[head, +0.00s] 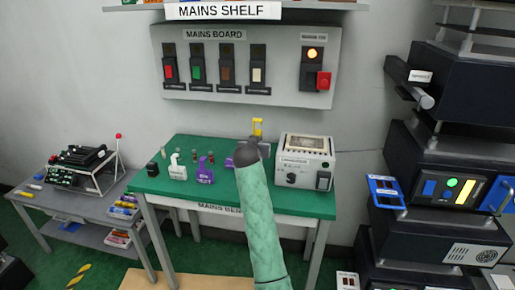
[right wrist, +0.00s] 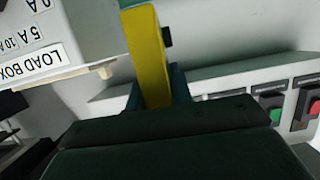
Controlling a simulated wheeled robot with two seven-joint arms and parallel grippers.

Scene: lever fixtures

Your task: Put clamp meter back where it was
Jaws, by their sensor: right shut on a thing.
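The clamp meter (head: 258,126), which I take to be the yellow thing in my right gripper, stands up beyond the gripper in the head view. In the right wrist view the yellow clamp meter (right wrist: 147,55) is a long bar, slightly tilted, with a small dark part on its side. My right gripper (head: 255,143) is shut on it, over the back of the green bench (head: 230,205). The lower end of the meter is hidden by the gripper. My left gripper is not in view.
The load box (head: 305,160) stands close right of my gripper; it also shows in the right wrist view (right wrist: 85,35). A white item (head: 177,171) and a purple item (head: 205,172) stand at the bench's left. The mains board (head: 225,85) hangs on the wall behind.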

